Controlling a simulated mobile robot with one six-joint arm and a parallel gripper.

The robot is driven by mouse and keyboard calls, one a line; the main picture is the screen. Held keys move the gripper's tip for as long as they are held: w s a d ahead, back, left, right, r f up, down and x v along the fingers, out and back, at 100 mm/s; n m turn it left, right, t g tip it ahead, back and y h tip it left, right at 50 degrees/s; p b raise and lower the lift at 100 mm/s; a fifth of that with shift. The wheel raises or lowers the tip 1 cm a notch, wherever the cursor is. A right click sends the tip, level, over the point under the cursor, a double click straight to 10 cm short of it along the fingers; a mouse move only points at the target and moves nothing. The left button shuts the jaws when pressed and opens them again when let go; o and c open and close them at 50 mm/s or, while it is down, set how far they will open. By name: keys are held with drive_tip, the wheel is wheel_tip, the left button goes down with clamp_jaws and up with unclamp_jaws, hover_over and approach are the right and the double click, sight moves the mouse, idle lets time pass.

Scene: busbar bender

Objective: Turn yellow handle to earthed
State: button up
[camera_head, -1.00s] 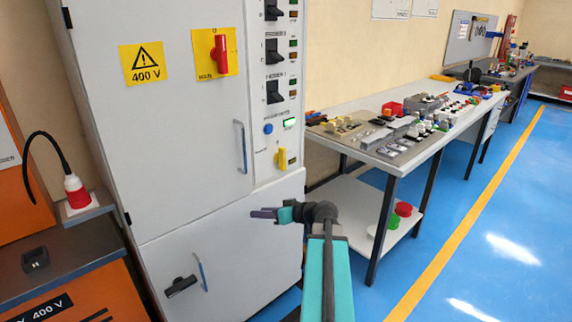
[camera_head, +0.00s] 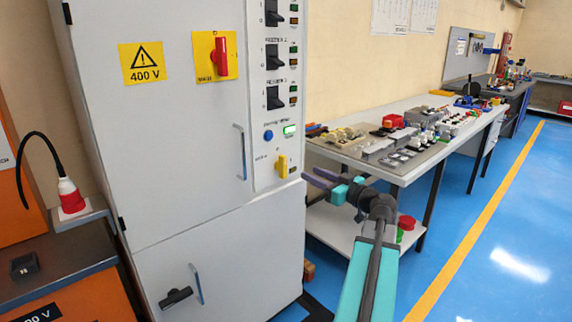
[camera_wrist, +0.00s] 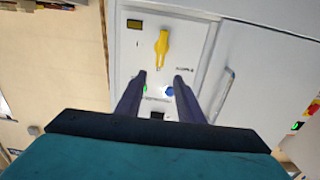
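The yellow handle (camera_head: 282,166) sits low on the control strip at the right edge of the white cabinet (camera_head: 160,130). It stands upright in the head view. In the wrist view the yellow handle (camera_wrist: 161,47) lies beyond the fingertips, roughly in line with the gap between them. My gripper (camera_head: 318,180) is to the right of the handle and apart from it, pointing towards the cabinet. In the wrist view my gripper (camera_wrist: 161,75) has its two purple fingers spread with nothing between them. The labels beside the handle are too small to read.
A red switch (camera_head: 221,56) is higher on the cabinet. A workbench (camera_head: 428,158) with several parts stands close to the right of my arm. Blue floor is clear further right.

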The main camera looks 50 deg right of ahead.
sight(285, 161)
drive_tip(key=shift+w, duration=0.1)
drive_tip(key=w, duration=0.9)
drive_tip(key=w+d+p, duration=0.1)
drive_tip(key=w, duration=0.3)
drive_tip(key=shift+w, duration=0.3)
drive_tip(key=shift+c, duration=0.4)
